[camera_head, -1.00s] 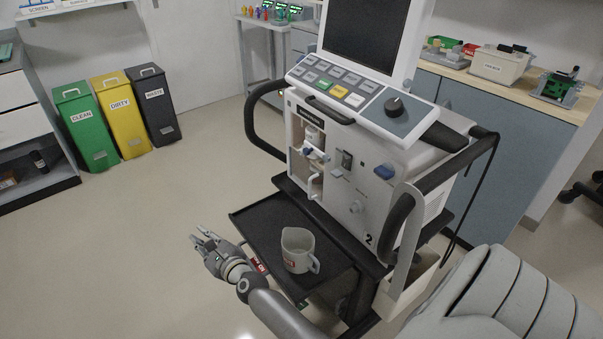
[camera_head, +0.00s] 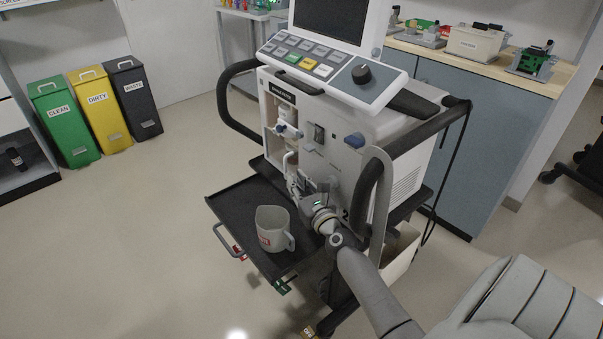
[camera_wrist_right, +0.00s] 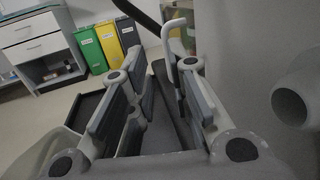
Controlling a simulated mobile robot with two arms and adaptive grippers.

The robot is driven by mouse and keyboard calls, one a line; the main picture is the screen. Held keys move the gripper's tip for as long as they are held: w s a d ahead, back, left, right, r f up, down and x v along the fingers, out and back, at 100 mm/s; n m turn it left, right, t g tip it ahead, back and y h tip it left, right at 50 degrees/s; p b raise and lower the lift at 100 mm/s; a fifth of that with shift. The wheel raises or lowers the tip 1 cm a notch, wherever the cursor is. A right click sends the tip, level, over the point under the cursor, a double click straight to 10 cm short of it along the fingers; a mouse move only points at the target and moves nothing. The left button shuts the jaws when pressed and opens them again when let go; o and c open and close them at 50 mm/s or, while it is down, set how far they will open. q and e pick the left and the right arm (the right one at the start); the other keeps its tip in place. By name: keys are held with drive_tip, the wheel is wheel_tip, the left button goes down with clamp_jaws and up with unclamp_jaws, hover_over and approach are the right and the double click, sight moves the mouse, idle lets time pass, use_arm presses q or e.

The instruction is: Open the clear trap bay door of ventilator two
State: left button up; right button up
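Ventilator two (camera_head: 345,165), marked with a 2, stands on its cart in the middle of the head view. Its trap bay (camera_head: 270,125) is at the left of the front panel, with white trap parts visible inside. The clear door itself is hard to make out. A white bar handle (camera_head: 289,160) stands at the bay's lower right. My right gripper (camera_head: 296,187) is at the front panel, just below this handle. In the right wrist view it is open (camera_wrist_right: 158,88), and the white handle (camera_wrist_right: 170,45) shows ahead between its fingers. Contact cannot be told. My left gripper is out of view.
A black shelf (camera_head: 228,205) juts out below the panel and carries a grey jug (camera_head: 271,228) close to my right arm. A grey bed or chair (camera_head: 510,300) is at the lower right. Green, yellow and black bins stand at the left. The floor at the left is clear.

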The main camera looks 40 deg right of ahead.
sight(286, 168)
drive_tip(key=w, duration=0.1)
drive_tip(key=w+d+f, duration=0.1)
drive_tip(key=w, duration=0.1)
drive_tip(key=w+b, duration=0.1)
drive_tip(key=shift+w+d+f, duration=0.3)
drive_tip(key=shift+w+d, duration=0.05)
drive_tip(key=shift+d, duration=0.05)
drive_tip(key=w, duration=0.1)
drive_tip(key=w+b, duration=0.1)
drive_tip(key=w, duration=0.1)
drive_tip(key=shift+w+d, duration=0.35)
drive_tip(key=shift+w, duration=0.05)
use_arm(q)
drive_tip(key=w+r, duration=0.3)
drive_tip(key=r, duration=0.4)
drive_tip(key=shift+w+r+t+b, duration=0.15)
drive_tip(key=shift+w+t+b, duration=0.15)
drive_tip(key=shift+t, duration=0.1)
use_arm(e)
drive_tip(key=shift+w+d, duration=0.1)
drive_tip(key=shift+w, duration=0.5)
clamp_jaws()
